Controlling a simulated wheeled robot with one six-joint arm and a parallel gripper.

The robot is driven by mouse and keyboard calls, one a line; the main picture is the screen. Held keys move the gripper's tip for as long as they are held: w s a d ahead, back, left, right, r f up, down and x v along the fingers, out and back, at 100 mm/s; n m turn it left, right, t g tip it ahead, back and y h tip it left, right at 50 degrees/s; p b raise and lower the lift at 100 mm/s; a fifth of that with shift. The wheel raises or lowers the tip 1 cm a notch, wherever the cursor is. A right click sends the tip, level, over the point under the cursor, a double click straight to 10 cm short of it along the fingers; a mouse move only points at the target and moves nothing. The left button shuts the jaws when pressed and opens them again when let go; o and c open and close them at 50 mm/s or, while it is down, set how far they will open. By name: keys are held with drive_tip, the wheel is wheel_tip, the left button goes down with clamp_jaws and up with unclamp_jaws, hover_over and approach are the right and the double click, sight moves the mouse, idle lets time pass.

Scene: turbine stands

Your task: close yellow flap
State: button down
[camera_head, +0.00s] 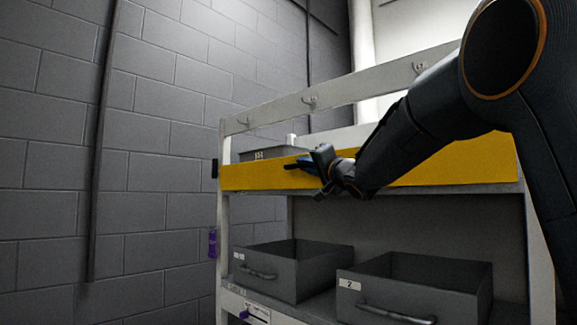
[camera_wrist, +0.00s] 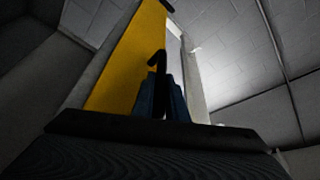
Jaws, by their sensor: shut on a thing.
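The yellow flap (camera_head: 450,163) is a long panel across the upper shelf of a light grey rack in the head view. It stands upright along the shelf front. My gripper (camera_head: 300,165) is at the flap's left half, in front of its face. In the wrist view the flap (camera_wrist: 128,58) rises behind my gripper (camera_wrist: 160,85). The blue fingers are shut on a dark, hooked piece (camera_wrist: 157,60) that looks like the flap's handle. Where this piece joins the flap is hidden.
Grey bins stand on the lower shelf, one at left (camera_head: 290,272) and one at right (camera_head: 420,285). Another bin (camera_head: 265,154) shows behind the flap. Hooks line the rack's top rail (camera_head: 350,89). A block wall (camera_head: 160,130) is at left.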

drive_tip(key=shift+d+h, duration=0.1)
drive_tip(key=shift+h, duration=0.2)
drive_tip(key=c, duration=1.8)
unclamp_jaws()
drive_tip(key=shift+o, duration=0.2)
drive_tip(key=b+v, duration=0.3)
drive_tip(key=v, duration=0.4)
drive_tip(key=shift+s+d, duration=0.2)
drive_tip(key=shift+s, duration=0.1)
drive_tip(key=shift+a+f, duration=0.1)
